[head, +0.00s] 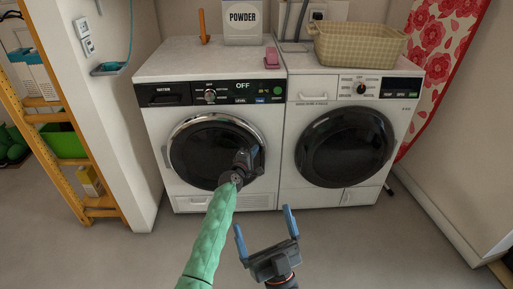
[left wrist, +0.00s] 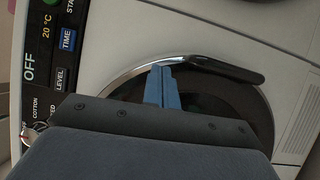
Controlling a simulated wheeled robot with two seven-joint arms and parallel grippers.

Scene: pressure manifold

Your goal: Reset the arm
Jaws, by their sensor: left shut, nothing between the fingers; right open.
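My left gripper (head: 255,153) is in front of the left washing machine (head: 158,125), at the right side of its round door (head: 200,150). Its blue fingers are together and empty; they also show in the left wrist view (left wrist: 163,85), close to the door's chrome rim and the dark door handle (left wrist: 228,66). I cannot tell whether they touch it. The door looks closed, and the machine's display reads OFF. My right gripper (head: 264,219) is open and empty, low in front of the machines, with its blue fingers spread and pointing up.
A second white machine (head: 300,95) with a dark round door stands on the right. On top are a powder box (head: 243,22), a pink object (head: 271,56) and a woven basket (head: 358,44). A wall edge and yellow shelf (head: 50,150) are left. The floor in front is clear.

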